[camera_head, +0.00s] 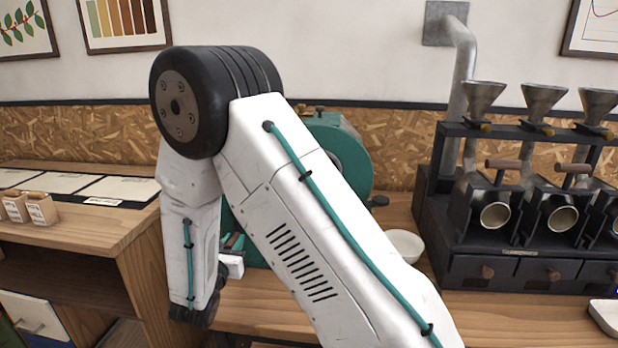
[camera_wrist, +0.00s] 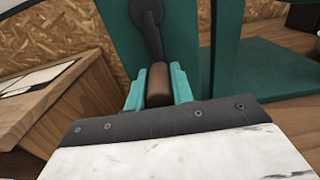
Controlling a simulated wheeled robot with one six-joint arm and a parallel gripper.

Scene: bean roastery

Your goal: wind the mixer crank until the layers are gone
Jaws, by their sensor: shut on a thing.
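The mixer (camera_head: 345,150) is a teal machine on the wooden bench, mostly hidden behind my arm in the head view. In the wrist view its teal frame (camera_wrist: 228,50) rises close in front of me. A dark crank arm (camera_wrist: 150,28) runs down to a brown wooden handle (camera_wrist: 158,83). My gripper (camera_wrist: 158,90) has its teal fingers on both sides of this handle and is shut on it. In the head view the gripper is largely hidden by my arm. The mixer's contents and any layers are not visible.
A white bowl (camera_head: 405,245) stands on the bench right of the mixer. A black roaster rack (camera_head: 520,235) with metal funnels and drums fills the right. A wooden counter (camera_head: 90,228) with small boxes (camera_head: 28,208) and papers stands at left.

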